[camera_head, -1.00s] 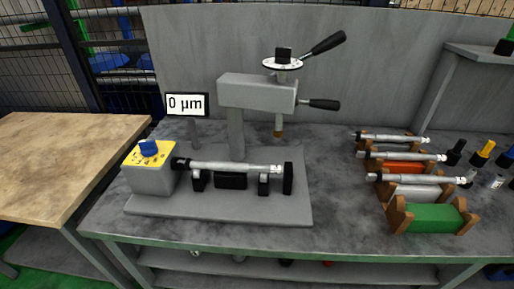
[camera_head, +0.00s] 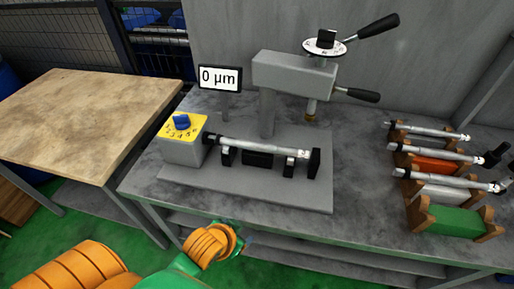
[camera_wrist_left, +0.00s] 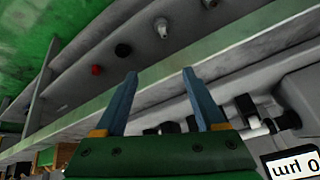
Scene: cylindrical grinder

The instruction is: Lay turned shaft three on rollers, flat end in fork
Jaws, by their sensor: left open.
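A metal shaft (camera_head: 262,148) lies across the black roller supports (camera_head: 290,163) of the grinder (camera_head: 292,75). Its left end is by a black piece (camera_head: 209,139) at the yellow-topped dial box (camera_head: 182,145). A black upright (camera_head: 315,162) stands at its right end. I cannot read any number on the shafts or tell which end is flat. Three more shafts (camera_head: 430,130) (camera_head: 435,152) (camera_head: 450,180) lie in stands at right. My left gripper (camera_head: 243,240) is below the bench's front edge. In the left wrist view its fingers (camera_wrist_left: 159,73) are apart and empty.
A green stand (camera_head: 445,220) in front of the other stands is empty. A display (camera_head: 219,78) reads 0 µm. A wooden table (camera_head: 90,105) stands at left, and a lower shelf (camera_head: 400,268) is under the bench (camera_head: 365,215).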

